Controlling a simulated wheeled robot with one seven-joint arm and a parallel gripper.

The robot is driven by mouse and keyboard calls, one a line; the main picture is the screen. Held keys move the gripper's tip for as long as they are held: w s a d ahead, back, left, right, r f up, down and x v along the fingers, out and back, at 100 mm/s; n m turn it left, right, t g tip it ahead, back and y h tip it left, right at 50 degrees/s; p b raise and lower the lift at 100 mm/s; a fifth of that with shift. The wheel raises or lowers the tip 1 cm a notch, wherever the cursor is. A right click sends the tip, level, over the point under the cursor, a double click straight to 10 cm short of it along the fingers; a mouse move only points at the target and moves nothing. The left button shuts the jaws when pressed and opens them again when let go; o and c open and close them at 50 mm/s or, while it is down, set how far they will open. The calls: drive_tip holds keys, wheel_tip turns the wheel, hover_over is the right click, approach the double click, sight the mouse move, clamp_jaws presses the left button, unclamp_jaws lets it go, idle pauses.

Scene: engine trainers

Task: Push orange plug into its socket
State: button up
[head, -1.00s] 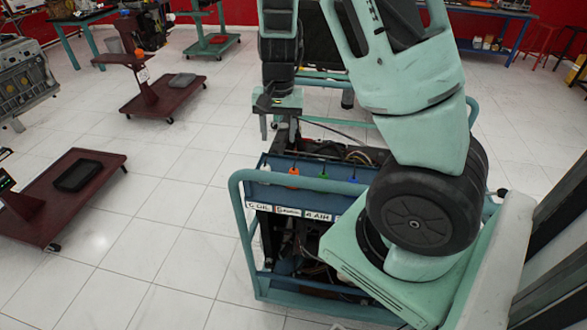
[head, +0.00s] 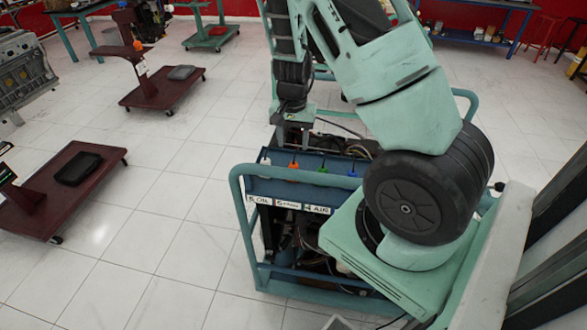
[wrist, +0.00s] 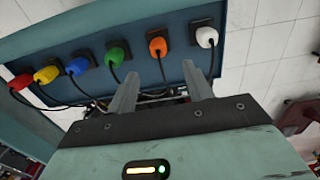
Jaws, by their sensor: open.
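The orange plug (wrist: 158,46) sits at a black square socket (wrist: 159,34) on the blue panel (wrist: 243,40) in the wrist view, with a black cable hanging from it. I cannot tell how deep it is seated. My gripper (wrist: 160,72) is open and empty. In the head view my gripper (head: 292,140) hangs just above the orange plug.
A white plug (wrist: 206,37) is right of the orange one, and a green plug (wrist: 115,54) left of it. Blue, yellow and red plugs follow further left. Black cables loop below. A teal tube frame (head: 240,205) surrounds the engine trainer.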

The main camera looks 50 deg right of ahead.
sight(293, 164)
wheel_tip(293, 164, down, 5)
idle(0.4)
drive_tip(key=shift+s+a+f+p, duration=0.1)
drive_tip(key=shift+f+p, duration=0.15)
drive_tip(key=shift+f, duration=1.05)
drive_tip(key=shift+s+f+p, duration=0.1)
drive_tip(key=shift+f+p, duration=0.1)
drive_tip(key=shift+f, duration=1.1)
drive_tip(key=c, duration=1.1)
wheel_tip(293, 164, up, 10)
drive_tip(key=shift+r, duration=0.1)
